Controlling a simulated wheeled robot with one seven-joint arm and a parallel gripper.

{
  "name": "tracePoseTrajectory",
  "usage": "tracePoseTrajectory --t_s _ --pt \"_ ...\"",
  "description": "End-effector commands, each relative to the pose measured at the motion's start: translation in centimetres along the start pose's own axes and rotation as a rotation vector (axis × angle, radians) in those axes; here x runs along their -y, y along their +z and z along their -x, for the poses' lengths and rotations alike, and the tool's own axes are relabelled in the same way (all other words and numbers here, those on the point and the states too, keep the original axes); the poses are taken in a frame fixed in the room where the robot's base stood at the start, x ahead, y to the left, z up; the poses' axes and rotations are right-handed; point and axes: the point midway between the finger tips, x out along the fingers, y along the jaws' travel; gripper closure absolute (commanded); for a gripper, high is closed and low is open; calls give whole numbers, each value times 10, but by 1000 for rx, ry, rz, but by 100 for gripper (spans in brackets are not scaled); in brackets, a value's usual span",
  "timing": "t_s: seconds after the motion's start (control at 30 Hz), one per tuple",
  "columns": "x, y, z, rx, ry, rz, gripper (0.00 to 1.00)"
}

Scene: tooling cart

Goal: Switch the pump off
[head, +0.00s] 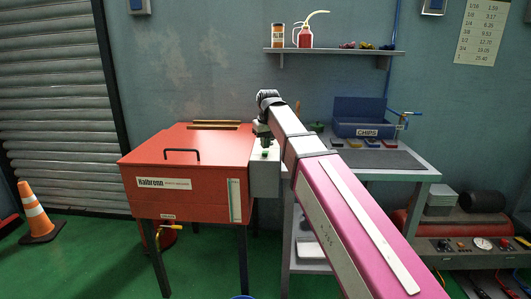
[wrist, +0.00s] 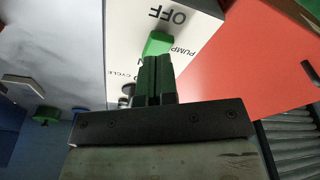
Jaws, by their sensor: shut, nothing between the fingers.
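The grey control box (head: 265,182) is on the right side of the red machine (head: 185,185). In the wrist view its pale panel (wrist: 125,25) carries the words OFF, PUMP and CYCLE, with another label partly hidden. A green pump switch (wrist: 158,43) stands out from the panel beside PUMP, below the OFF lettering in the picture. I cannot tell which way it is set. My gripper (wrist: 154,62) is shut and empty, with its fingertips right at the switch. I cannot tell whether they touch it.
A dark knob (wrist: 127,90) is close to the fingers on the panel. A grey bench (head: 385,160) with a blue CHIPS bin (head: 360,117) stands to the right. An orange cone (head: 37,213) is on the floor at the left.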

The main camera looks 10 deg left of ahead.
Motion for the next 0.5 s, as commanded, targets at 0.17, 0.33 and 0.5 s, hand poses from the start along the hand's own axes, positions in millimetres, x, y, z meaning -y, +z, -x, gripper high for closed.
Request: tracePoseTrajectory --t_s 0.17,0.33,0.5 --pt "0 0 -2 0 0 0 100" --pt "0 1 -4 0 0 0 100" --pt "0 1 -7 0 0 0 100"
